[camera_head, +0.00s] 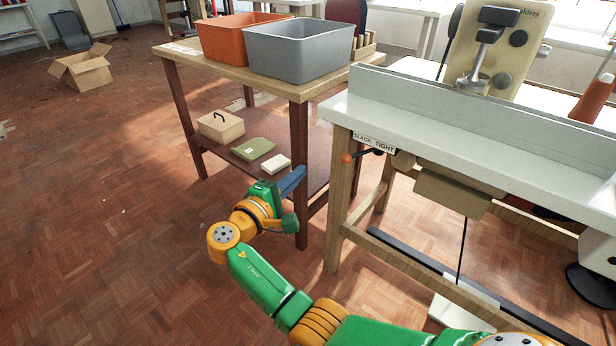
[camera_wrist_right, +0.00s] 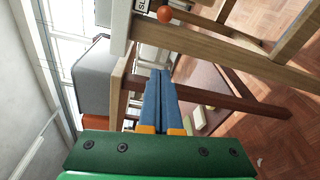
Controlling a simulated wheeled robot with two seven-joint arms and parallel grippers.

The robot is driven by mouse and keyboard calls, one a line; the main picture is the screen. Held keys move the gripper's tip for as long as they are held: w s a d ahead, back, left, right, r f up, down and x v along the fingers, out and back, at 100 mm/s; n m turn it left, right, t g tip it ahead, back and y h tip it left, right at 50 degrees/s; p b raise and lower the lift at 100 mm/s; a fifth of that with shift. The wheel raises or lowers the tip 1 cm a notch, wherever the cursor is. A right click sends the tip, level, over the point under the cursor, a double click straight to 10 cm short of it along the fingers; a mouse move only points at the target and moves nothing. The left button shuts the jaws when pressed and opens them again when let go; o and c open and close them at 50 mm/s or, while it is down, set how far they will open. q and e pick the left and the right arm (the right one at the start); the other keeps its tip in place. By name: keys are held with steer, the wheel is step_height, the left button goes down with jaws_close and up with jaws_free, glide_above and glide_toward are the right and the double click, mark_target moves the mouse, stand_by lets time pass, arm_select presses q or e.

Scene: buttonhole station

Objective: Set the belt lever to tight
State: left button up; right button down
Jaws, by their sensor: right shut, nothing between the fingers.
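The belt lever (camera_head: 363,154) sticks out to the left under the front edge of the white sewing table (camera_head: 430,137). Its orange-red knob (camera_head: 346,158) is below the SLACK end of the label plate (camera_head: 374,142), left of the word TIGHT. In the right wrist view the knob (camera_wrist_right: 165,14) shows near the top edge, beside the partly cut-off label (camera_wrist_right: 142,5). My right gripper (camera_head: 300,172) is left of the knob and apart from it, near the wooden bench's front leg. Its blue fingers (camera_wrist_right: 158,74) are shut and empty. My left gripper is not in view.
A wooden bench (camera_head: 310,91) carries an orange bin (camera_head: 222,42) and a grey bin (camera_head: 300,55); its lower shelf holds a box (camera_head: 220,126) and a folded green cloth (camera_head: 253,149). The sewing table's leg (camera_head: 340,205) stands below the lever.

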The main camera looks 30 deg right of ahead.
mark_target(363, 152)
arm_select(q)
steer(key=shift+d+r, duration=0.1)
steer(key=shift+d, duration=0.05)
arm_select(e)
steer(key=w+d, duration=0.1)
steer(key=d, duration=0.8)
steer(key=shift+d, duration=0.4)
steer(key=shift+r, duration=0.1)
